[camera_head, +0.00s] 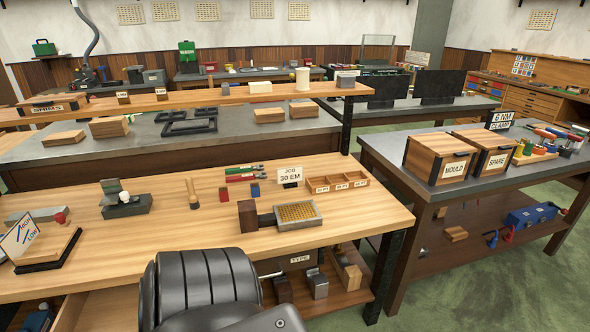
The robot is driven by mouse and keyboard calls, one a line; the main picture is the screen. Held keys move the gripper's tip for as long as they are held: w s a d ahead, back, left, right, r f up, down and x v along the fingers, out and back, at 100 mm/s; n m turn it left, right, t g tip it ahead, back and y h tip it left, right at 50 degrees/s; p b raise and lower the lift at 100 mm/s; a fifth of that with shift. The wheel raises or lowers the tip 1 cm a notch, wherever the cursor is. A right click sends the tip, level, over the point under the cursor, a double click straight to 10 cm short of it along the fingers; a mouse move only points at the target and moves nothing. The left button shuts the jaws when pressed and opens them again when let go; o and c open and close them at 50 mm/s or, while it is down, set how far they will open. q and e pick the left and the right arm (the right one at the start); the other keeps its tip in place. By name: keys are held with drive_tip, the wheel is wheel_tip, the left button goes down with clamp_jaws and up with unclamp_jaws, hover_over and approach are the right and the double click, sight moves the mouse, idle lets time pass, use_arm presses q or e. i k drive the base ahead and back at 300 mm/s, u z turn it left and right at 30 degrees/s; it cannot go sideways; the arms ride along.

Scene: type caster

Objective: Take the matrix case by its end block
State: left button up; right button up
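The matrix case (297,214) lies flat on the wooden bench, right of its middle and near the front edge. It is a shallow grey metal frame filled with a golden grid. A dark brown upright block (247,216), which looks like its end block, stands at its left end. A short dark piece shows between block and frame. Nothing holds the case. Neither of my grippers is in view, so I cannot see whether they are open or shut.
A sign reading "JOB 30 EM" (290,176) and a compartmented wooden tray (337,183) stand behind the case. A wooden-handled tool (192,194) stands to the left. A black ribbed form (205,283) covers part of the bench's front edge. Bench right of the case is clear.

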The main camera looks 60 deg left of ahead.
sight(289, 216)
drive_tip(key=u, duration=0.4)
drive_tip(key=i, duration=0.85)
drive_tip(key=u, duration=0.75)
